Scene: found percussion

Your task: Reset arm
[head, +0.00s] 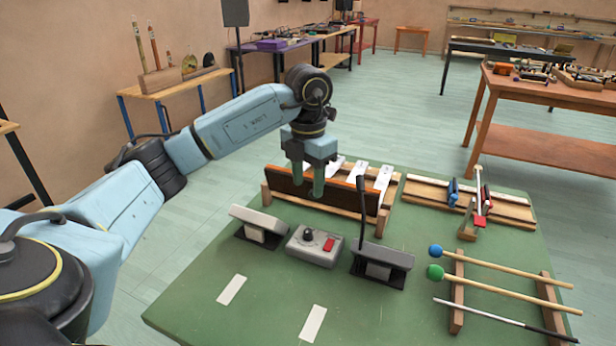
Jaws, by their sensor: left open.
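My left arm comes in from the left, and its gripper (308,190) points down above the back left part of the green table (420,310). The gripper is open and nothing shows between its fingers. The fingers hang in front of a long dark board with an orange top edge (345,199) in a wooden frame; I cannot tell whether they touch it. My right gripper is not in view.
A grey control box with a red switch (315,246) stands between two grey pedals (262,222) (382,264). A blue-headed mallet (500,265), a green-headed mallet (500,289) and a thin stick (500,319) rest on a wooden rack at right.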

